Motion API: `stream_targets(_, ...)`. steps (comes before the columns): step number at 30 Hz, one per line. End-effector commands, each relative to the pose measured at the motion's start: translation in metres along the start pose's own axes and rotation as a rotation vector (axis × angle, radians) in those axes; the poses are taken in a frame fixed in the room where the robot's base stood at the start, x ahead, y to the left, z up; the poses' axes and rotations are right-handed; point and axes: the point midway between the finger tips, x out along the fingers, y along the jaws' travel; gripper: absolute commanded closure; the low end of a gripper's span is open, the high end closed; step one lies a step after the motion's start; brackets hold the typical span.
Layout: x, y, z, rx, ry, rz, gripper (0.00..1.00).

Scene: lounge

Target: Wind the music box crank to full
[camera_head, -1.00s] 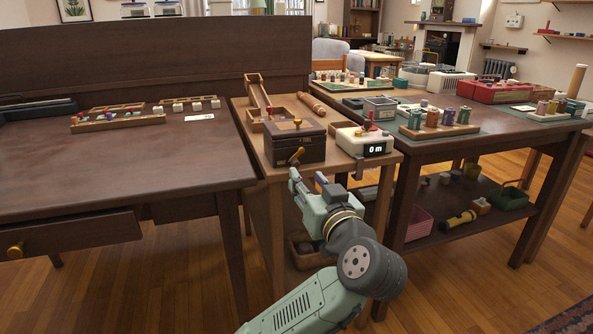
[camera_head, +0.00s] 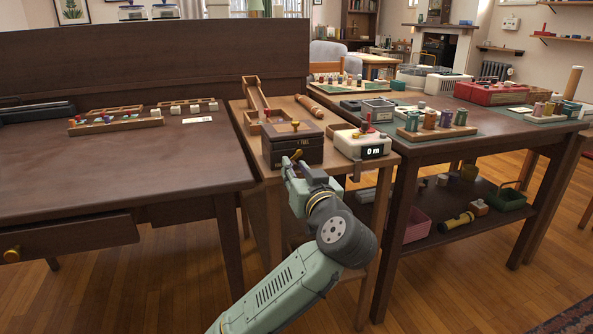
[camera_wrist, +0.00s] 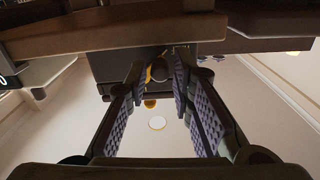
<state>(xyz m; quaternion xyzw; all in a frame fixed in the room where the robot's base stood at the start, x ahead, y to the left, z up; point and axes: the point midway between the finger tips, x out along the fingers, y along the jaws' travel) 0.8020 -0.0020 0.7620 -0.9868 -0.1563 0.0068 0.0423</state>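The music box (camera_head: 293,148) is a dark brown box with a brass knob (camera_head: 295,126) on top and lettering that seems to read "FULL" on its front. A crank with a dark and brass end (camera_head: 297,154) sticks out of its front face. My gripper (camera_head: 290,169) is just in front of and below the crank. In the wrist view the crank's brass part (camera_wrist: 158,70) shows between the tips of my gripper (camera_wrist: 160,80), with a gap around it. The fingers are apart and hold nothing that I can see. The crank's root is partly hidden.
A white device (camera_head: 362,143) reading "0 m" stands close to the right of the box. A wooden tray and a rolling-pin-like rod (camera_head: 309,106) lie behind. The large brown desk (camera_head: 110,180) is at left, a crowded workbench (camera_head: 450,144) at right.

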Motion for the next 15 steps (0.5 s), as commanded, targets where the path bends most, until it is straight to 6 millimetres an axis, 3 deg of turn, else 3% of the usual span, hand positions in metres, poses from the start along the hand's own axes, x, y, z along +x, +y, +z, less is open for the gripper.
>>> stream_targets(9,-0.0002,-0.0001,0.0000,0.000,0.000,0.000,1.00)
stream_targets(15,-0.0002,-0.0001,0.0001,0.000,0.000,0.000,1.00)
